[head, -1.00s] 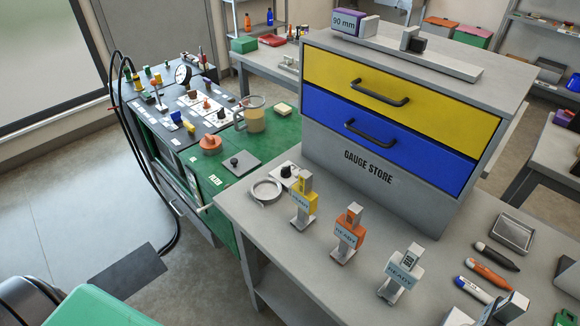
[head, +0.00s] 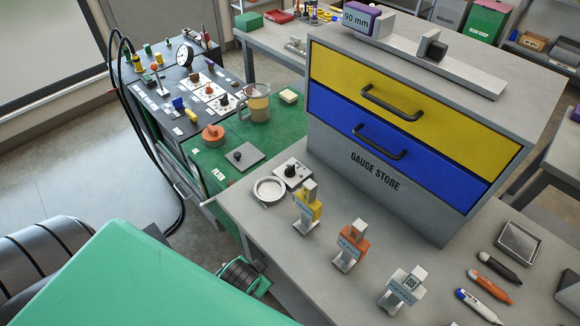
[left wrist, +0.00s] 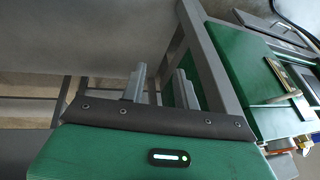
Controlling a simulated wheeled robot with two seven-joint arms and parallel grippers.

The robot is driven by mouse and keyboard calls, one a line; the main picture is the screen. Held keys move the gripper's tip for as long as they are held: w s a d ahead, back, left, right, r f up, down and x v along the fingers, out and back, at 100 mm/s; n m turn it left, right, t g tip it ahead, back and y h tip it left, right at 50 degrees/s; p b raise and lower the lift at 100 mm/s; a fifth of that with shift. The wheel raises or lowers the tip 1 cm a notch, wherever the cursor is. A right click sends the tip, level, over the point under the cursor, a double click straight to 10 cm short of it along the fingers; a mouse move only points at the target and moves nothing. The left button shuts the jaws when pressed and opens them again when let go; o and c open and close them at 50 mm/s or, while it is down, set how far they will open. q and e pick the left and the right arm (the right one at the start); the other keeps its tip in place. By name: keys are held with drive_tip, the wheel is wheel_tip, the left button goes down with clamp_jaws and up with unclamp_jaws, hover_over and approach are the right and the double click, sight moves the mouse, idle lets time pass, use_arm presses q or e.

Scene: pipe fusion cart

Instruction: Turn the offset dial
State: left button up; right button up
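A black knob on a pale square plate (head: 293,173) sits on the grey bench, beside a round metal ring and below the gauge drawers. I cannot tell from any label which is the offset dial. My left arm fills the lower left of the head view, its fingers not clearly seen there. In the left wrist view my left gripper (left wrist: 162,88) has its two fingers apart with nothing between them, near grey bench legs. My right gripper is not in view.
The gauge store cabinet (head: 375,185) stands at the back of the bench. Yellow, orange and white READY gauges (head: 351,245) stand in front. Pens (head: 488,285) and a metal tray (head: 518,241) lie right. A jug (head: 256,103) and control panel (head: 185,100) are on the cart.

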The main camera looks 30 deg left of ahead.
use_arm(q)
wheel_tip(320, 180, up, 18)
drive_tip(key=a+t+y+p, duration=0.1)
drive_tip(key=a+t+p, duration=0.1)
drive_tip(key=a, duration=0.1)
drive_tip(key=w+a+r+m+t+y, duration=0.2)
drive_tip(key=w+a+r+t+y, duration=0.25)
drive_tip(key=w+a+r, duration=0.3)
drive_tip(key=w+d+r+m+t+h, duration=0.1)
drive_tip(key=w+r+m+t+h, duration=0.35)
drive_tip(key=r+m+t, duration=0.85)
wheel_tip(320, 180, down, 3)
drive_tip(key=w+d+m+g+h, duration=0.2)
drive_tip(key=w+m+g+h, duration=0.15)
drive_tip(key=m, duration=0.55)
drive_tip(key=m+g+h, duration=0.3)
drive_tip(key=m+g, duration=0.5)
drive_tip(key=m, duration=0.5)
approach(288, 168)
drive_tip(key=v, duration=0.3)
drive_tip(key=shift+d+r, duration=0.15)
drive_tip(key=shift+f, duration=0.2)
drive_tip(key=shift+w+f, duration=0.15)
drive_tip(key=shift+w, duration=0.1)
drive_tip(key=p+x, duration=0.2)
drive_tip(key=x, duration=0.9)
drive_tip(key=shift+w, duration=0.2)
drive_tip(key=shift+p+x, duration=0.35)
drive_tip(key=shift+x, duration=0.5)
